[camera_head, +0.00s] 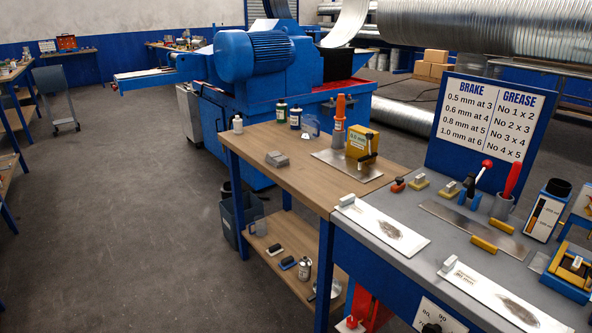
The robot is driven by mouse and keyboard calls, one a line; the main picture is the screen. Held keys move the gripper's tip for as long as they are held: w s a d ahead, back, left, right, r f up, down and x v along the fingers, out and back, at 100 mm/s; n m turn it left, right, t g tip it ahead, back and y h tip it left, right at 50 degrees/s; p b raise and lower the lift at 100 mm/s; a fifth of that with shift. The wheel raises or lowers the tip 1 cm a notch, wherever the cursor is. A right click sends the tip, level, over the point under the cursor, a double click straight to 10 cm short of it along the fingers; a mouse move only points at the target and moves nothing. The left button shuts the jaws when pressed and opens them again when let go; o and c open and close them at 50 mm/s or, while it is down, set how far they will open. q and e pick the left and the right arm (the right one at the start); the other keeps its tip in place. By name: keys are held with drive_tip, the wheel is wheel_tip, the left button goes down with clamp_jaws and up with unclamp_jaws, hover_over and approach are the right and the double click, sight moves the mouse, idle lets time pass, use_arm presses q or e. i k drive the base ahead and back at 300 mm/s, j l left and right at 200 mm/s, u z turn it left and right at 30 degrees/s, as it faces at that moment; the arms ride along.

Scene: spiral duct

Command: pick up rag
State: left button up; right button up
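A small grey folded thing (275,158), which looks like the rag, lies on the wooden top of the workbench (265,140), near its left edge. It lies flat and apart from the other things on the bench. Neither of my grippers shows in the head view.
A white bottle (238,124), dark bottles (281,111) and an orange-topped tool (340,112) stand farther back. A metal sheet with a yellow block (360,142) lies right of the grey thing. A grey bench with a sign (490,120) adjoins at right. Floor at left is clear.

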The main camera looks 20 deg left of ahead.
sight(279, 160)
drive_tip(key=i+j+z, duration=0.15)
drive_tip(key=j, duration=0.25)
drive_tip(key=i+j+z, duration=0.1)
drive_tip(key=j, duration=0.35)
drive_tip(key=i+j+z, duration=0.15)
drive_tip(key=j, duration=0.25)
drive_tip(key=i+j+z, duration=0.1)
drive_tip(key=j, duration=0.4)
drive_tip(key=i+j+z, duration=0.15)
drive_tip(key=j, duration=0.3)
